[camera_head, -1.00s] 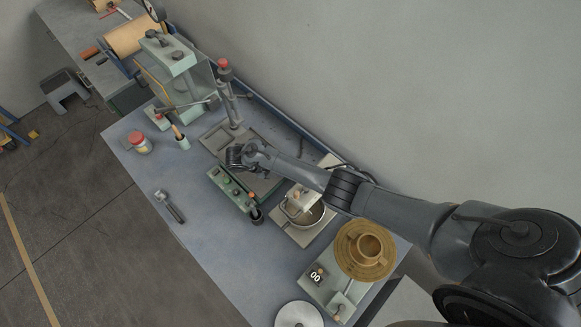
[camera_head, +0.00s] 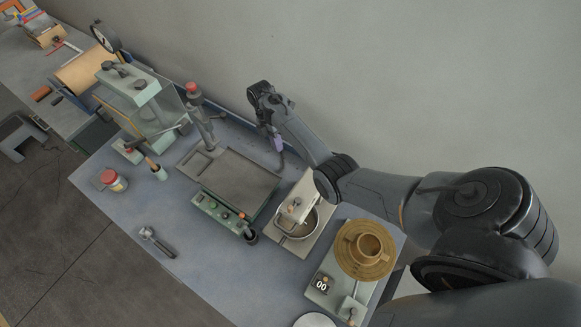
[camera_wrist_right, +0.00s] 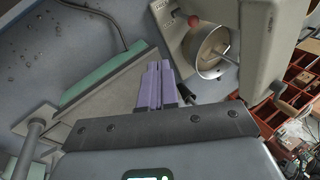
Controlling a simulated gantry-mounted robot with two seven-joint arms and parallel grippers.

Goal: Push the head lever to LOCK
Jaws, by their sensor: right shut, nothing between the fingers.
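A mixer (camera_head: 299,207) with a pale head over a metal bowl (camera_head: 300,228) stands right of the middle of the bench. It also shows at the upper right of the right wrist view, with its head (camera_wrist_right: 262,40) and bowl (camera_wrist_right: 212,50). My right gripper (camera_head: 280,158) is beyond the mixer towards the wall, fingers pointing down. Its purple fingers (camera_wrist_right: 160,75) are together, empty and apart from the mixer. My left gripper is out of view.
A flat grey plate (camera_head: 232,180) on a green-fronted base is left of the mixer, with a red-topped column (camera_head: 194,92) behind. The front left bench has free room around a metal tool (camera_head: 156,241).

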